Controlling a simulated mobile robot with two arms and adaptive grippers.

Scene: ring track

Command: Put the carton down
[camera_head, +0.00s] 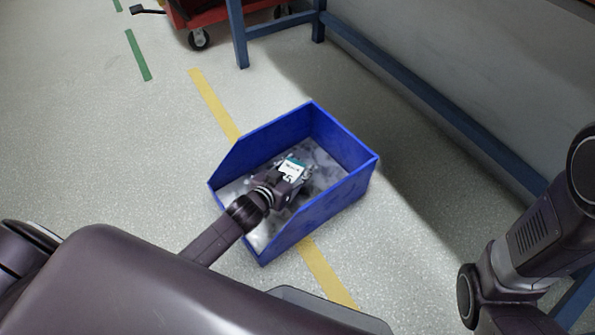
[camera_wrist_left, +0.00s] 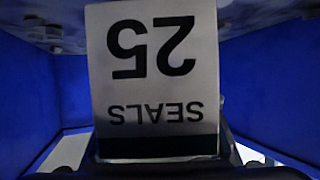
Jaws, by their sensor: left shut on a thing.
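The carton (camera_head: 292,168) is a small box with a white and teal top, held inside a blue open-front bin (camera_head: 325,207). In the left wrist view the carton (camera_wrist_left: 155,75) fills the middle, and its white label reads "SEALS 25" upside down. My left gripper (camera_head: 295,181) is shut on the carton, reaching in over the bin's low front. The carton's underside is hidden, so I cannot tell whether it touches the bin's bottom. The blue bin walls (camera_wrist_left: 275,85) rise on both sides. My right arm shows at the right, but its gripper is out of view.
The bin stands on a speckled grey floor across a yellow line (camera_head: 213,103). A blue-framed bench (camera_head: 400,82) runs along the right. A red wheeled cart (camera_head: 205,16) is at the top. Open floor lies to the left, with green tape marks (camera_head: 138,55).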

